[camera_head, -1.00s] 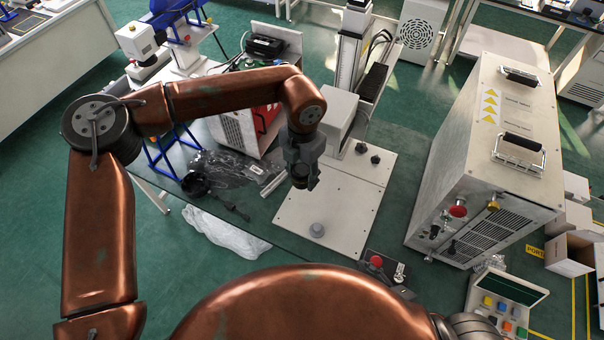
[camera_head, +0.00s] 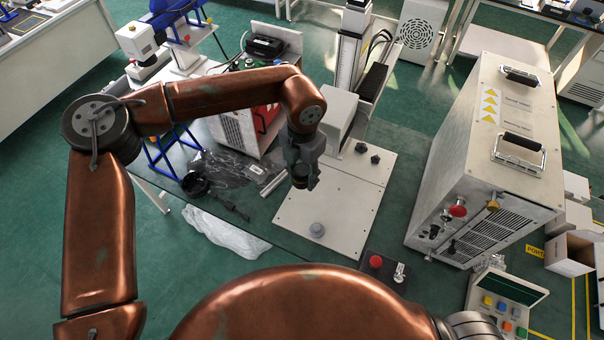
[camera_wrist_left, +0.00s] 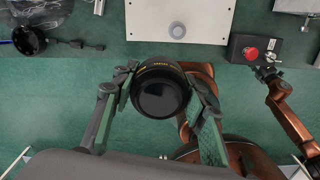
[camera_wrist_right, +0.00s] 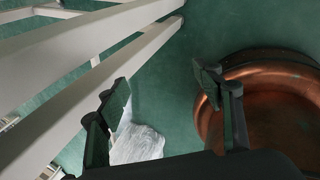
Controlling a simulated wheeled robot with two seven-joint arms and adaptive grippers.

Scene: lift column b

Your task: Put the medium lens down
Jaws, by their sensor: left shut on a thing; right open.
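The medium lens, a black cylinder with a dark glass face (camera_wrist_left: 160,92), is between the fingers of my left gripper (camera_wrist_left: 160,88) in the left wrist view. The gripper is shut on it. In the head view my left gripper (camera_head: 304,178) hangs over the table by the left edge of the pale plate (camera_head: 345,215); the lens is small and dark there. Any gap below the lens cannot be judged. My right gripper (camera_wrist_right: 165,90) is open and empty in the right wrist view, with my copper body at its right. It is not seen in the head view.
A grey knob (camera_head: 317,230) stands on the plate. A dark round part with a cable (camera_head: 196,184) and a plastic bag (camera_head: 225,168) lie to the left. A red-button box (camera_head: 377,262) is at the front right. A large cabinet (camera_head: 490,150) stands at the right.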

